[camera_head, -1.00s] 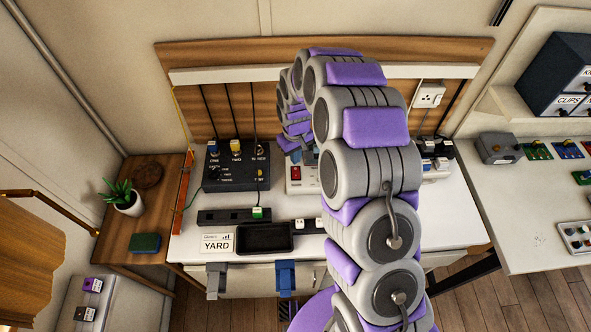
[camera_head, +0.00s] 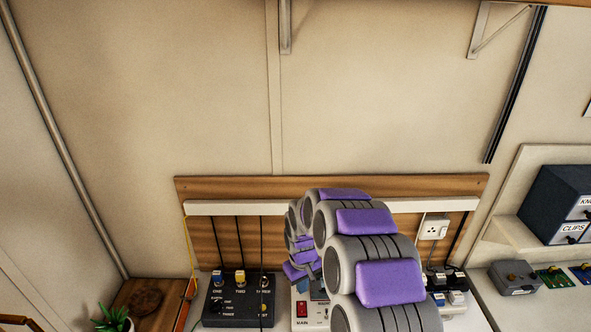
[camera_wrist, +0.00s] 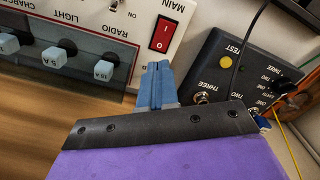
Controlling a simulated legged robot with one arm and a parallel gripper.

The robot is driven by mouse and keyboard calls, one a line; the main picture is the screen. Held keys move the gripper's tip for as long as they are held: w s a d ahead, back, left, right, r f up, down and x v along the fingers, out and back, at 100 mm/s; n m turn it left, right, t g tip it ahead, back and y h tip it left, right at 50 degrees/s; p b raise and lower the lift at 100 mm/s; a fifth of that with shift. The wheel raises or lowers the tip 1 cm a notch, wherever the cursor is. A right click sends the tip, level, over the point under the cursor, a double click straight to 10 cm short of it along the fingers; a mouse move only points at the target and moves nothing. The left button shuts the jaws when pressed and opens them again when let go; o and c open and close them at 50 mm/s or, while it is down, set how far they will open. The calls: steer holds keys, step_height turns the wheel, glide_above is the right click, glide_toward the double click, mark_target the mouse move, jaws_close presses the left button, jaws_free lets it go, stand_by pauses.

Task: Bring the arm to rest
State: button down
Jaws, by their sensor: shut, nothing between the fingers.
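My gripper (camera_wrist: 158,84) shows in the wrist view as two blue fingers pressed together, with nothing between them. The fingertips lie in front of the gap between the white panel (camera_wrist: 183,14) and the dark switch box (camera_wrist: 232,62); I cannot tell whether they touch anything. In the head view my purple and grey arm rises from the lower right and curls over and down toward the white panel (camera_head: 300,292). The fingers are mostly hidden there behind the arm's end links.
The panel has a red main switch (camera_wrist: 161,33) and several fuses (camera_wrist: 104,70). The dark box (camera_head: 237,306) stands left of the panel. A wall socket (camera_head: 434,228) and plugs (camera_head: 447,285) are to the right.

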steer(key=s+d+r+m, duration=0.1)
steer(key=s+d+r, duration=0.2)
steer(key=s+r, duration=0.5)
steer(key=s+d+r+m, duration=0.1)
steer(key=s+d+r, duration=0.3)
steer(key=s+r, duration=0.45)
steer(key=s+d+r+m+g, duration=0.1)
steer(key=s+d+r+m, duration=0.1)
steer(key=s, duration=0.9)
steer(key=s+d+r+m, duration=0.2)
steer(key=s, duration=0.9)
steer(key=shift+s+d+r+g, duration=0.15)
steer(key=shift+s+g, duration=0.1)
steer(key=shift+g, duration=0.15)
steer(key=c, duration=1.8)
jaws_free()
